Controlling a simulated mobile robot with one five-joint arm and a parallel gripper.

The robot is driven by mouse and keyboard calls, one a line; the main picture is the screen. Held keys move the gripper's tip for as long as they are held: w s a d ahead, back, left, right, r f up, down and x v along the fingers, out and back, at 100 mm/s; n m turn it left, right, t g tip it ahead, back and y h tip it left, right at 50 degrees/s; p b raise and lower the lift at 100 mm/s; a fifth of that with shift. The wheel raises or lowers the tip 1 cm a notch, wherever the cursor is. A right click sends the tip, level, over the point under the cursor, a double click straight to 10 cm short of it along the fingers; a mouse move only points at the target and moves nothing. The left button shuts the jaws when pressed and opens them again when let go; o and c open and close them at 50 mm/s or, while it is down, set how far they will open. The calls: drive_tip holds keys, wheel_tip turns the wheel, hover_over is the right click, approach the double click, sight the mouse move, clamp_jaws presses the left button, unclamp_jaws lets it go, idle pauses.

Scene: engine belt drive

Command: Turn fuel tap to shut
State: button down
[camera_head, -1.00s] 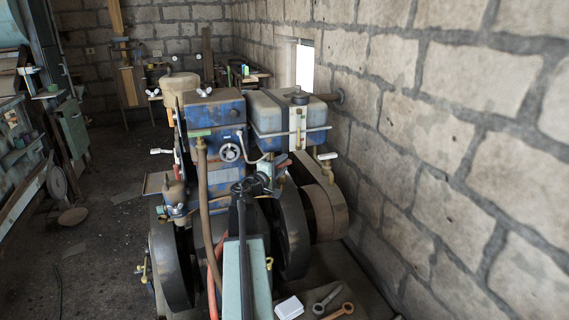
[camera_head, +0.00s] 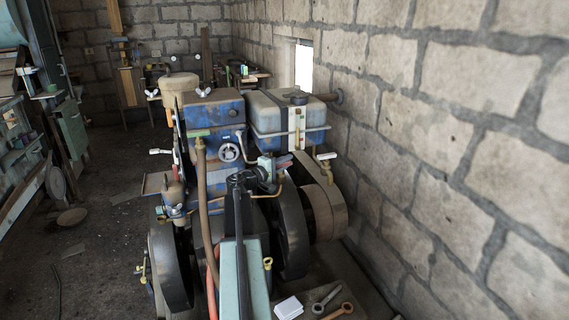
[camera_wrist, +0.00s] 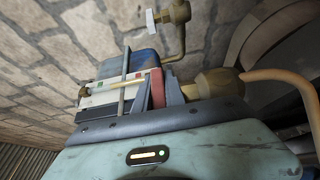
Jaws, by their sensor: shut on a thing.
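The fuel tap shows in the wrist view as a brass body (camera_wrist: 212,83) with a copper pipe leaving to the right and a red lever (camera_wrist: 157,88). My gripper (camera_wrist: 158,80) has its two grey fingers shut on the red lever, one on each side. In the head view my gripper (camera_head: 282,162) is at the tap, in front of the engine below the blue-grey fuel tank (camera_head: 284,117). A bit of the red lever shows there; the tap body is mostly hidden behind my gripper and wrist.
A second brass tap with a white lever (camera_head: 327,157) stands right of my gripper; it also shows in the wrist view (camera_wrist: 178,12). Black flywheels (camera_head: 291,235) lie below. A stone wall (camera_head: 450,150) closes the right side. Spanners (camera_head: 327,299) lie at the bottom.

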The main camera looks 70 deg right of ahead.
drive_tip(key=shift+s+a+m+g+y, duration=0.1)
drive_tip(key=shift+m+g+y, duration=0.2)
drive_tip(key=shift+m+g, duration=0.3)
drive_tip(key=c, duration=1.4)
unclamp_jaws()
drive_tip(key=v, duration=0.7)
drive_tip(key=shift+w+a, duration=0.25)
drive_tip(key=shift+a, duration=0.1)
